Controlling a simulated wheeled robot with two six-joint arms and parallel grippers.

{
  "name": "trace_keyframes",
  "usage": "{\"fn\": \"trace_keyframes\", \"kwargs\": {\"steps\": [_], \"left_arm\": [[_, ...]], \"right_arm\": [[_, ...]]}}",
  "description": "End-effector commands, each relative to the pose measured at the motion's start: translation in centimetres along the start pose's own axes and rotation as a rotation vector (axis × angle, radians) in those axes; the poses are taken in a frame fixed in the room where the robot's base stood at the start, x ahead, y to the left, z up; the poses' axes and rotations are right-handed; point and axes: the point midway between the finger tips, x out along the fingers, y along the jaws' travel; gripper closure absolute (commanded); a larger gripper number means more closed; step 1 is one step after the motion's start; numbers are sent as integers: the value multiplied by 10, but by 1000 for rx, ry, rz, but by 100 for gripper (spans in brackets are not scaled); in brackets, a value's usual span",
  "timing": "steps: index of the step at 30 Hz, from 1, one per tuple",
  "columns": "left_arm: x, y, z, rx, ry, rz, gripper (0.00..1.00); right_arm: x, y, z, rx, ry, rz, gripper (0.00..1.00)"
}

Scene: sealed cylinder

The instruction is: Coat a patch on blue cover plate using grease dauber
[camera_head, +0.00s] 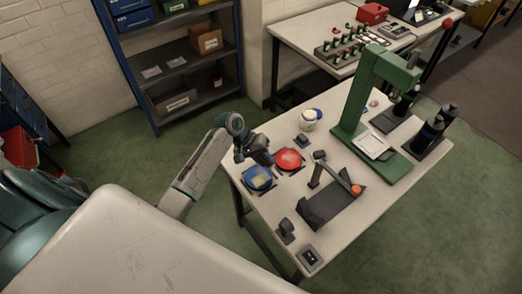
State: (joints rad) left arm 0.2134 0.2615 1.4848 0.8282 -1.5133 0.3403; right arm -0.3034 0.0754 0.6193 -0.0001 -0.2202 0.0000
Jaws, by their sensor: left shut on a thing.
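My left gripper (266,162) is just above the far edge of the blue plate, pointing down and to the right. It is shut on a small dark thing, taken to be the grease dauber, which is mostly hidden by the fingers. I cannot tell whether the dauber touches the plate. My right gripper is out of view.
A red cover plate (289,158) lies just right of the blue one. A white jar (308,120) with blue on top stands behind. A dark fixture with an orange knob (356,190) and a green press (357,92) stand to the right on the workbench (375,205).

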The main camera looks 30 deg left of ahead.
Motion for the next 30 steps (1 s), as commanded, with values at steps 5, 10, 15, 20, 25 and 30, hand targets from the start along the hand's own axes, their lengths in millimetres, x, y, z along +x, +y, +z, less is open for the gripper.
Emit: {"fn": "trace_keyframes", "kwargs": {"steps": [5, 10, 15, 20, 25, 30], "left_arm": [[-12, 11, -7, -3, 4, 0, 99], [-14, 12, -9, -4, 3, 0, 99], [-14, 12, -9, -4, 3, 0, 99], [-14, 12, -9, -4, 3, 0, 99], [-14, 12, -9, -3, 3, 0, 99], [-14, 12, -9, -3, 3, 0, 99]], "right_arm": [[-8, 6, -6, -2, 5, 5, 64], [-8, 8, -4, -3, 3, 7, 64], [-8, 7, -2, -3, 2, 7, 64], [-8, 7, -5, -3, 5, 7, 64], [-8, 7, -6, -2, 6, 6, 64], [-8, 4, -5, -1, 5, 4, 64]]}}
